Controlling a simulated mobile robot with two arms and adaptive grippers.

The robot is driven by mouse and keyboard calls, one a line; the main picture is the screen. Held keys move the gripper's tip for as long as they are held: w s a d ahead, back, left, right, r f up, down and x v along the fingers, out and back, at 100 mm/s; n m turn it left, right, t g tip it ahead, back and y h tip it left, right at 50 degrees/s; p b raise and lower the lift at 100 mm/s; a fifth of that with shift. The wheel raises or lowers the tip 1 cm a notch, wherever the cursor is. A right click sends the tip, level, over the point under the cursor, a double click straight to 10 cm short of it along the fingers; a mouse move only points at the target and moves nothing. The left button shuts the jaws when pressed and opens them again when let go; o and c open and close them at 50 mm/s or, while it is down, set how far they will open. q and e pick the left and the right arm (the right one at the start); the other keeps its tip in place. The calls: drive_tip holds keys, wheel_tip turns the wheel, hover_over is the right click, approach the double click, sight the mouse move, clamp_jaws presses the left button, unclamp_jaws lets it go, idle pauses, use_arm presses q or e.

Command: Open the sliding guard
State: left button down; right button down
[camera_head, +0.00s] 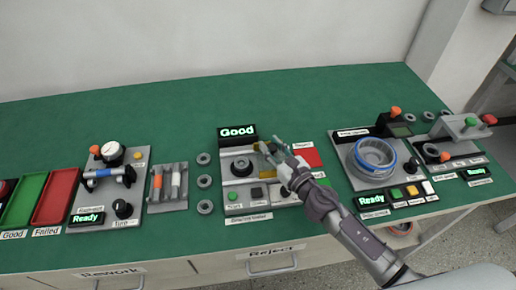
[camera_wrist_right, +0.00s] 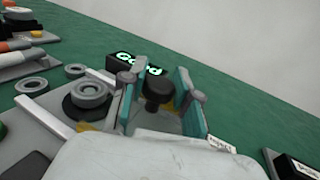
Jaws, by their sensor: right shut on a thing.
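My right gripper (camera_head: 276,151) reaches over the right part of the middle station. In the right wrist view its two fingers (camera_wrist_right: 155,84) stand on either side of a black round knob (camera_wrist_right: 157,92), shut on it. The sliding guard (camera_head: 263,161) shows as a small amber piece beside the fingers, mostly hidden by them. A grey ring part (camera_head: 241,166) sits on a dark round seat left of the gripper, uncovered. My left gripper is not in view.
The station's display (camera_head: 237,132) reads "Good" behind the seat. A red tray (camera_head: 311,157) lies right of my gripper. Loose grey rings (camera_head: 204,182) stand to the left. The green table behind is clear.

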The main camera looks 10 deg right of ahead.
drive_tip(key=c, duration=0.8)
unclamp_jaws()
drive_tip(key=shift+c, duration=0.2)
drive_tip(key=v, duration=1.2)
drive_tip(key=shift+f, duration=0.1)
